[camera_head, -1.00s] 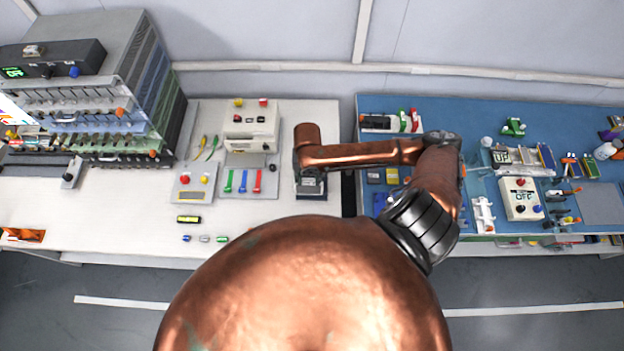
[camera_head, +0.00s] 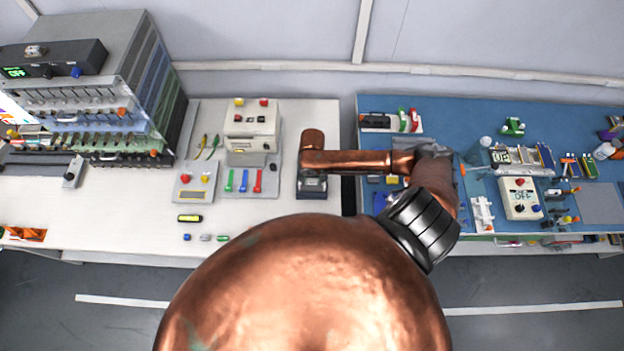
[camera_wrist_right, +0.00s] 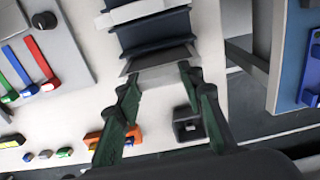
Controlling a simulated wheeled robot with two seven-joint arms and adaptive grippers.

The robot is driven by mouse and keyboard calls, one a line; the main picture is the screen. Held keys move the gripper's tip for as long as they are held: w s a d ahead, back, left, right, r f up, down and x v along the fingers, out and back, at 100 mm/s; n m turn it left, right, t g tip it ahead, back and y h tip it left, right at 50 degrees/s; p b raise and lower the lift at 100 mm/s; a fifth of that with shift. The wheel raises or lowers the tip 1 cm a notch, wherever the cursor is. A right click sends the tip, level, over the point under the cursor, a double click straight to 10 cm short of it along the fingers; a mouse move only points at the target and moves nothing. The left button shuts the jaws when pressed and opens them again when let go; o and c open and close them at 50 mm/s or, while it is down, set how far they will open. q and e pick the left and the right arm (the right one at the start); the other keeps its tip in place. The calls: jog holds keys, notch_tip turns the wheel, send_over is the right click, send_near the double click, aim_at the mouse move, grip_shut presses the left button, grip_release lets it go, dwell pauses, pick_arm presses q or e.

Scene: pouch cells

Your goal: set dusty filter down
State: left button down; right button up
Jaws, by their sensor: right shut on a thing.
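My right gripper (camera_wrist_right: 158,76) shows in the right wrist view, its two dark green fingers reaching up from the bottom. It is shut on a pale grey piece (camera_wrist_right: 160,60) at the fingertips, which appears to be the dusty filter. Just beyond this piece is a dark block with a pale band (camera_wrist_right: 155,30); I cannot tell whether they touch. In the head view my right arm reaches left over the white bench, and its wrist hides the fingertips and the filter. My left gripper is not in view.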

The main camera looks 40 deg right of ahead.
jog(key=o, duration=1.3)
jog(key=shift+f, duration=0.1)
jog(key=shift+c, duration=0.2)
notch_tip(320, 180, up, 12)
jog(key=shift+b, duration=0.3)
jog(key=shift+w, duration=0.1)
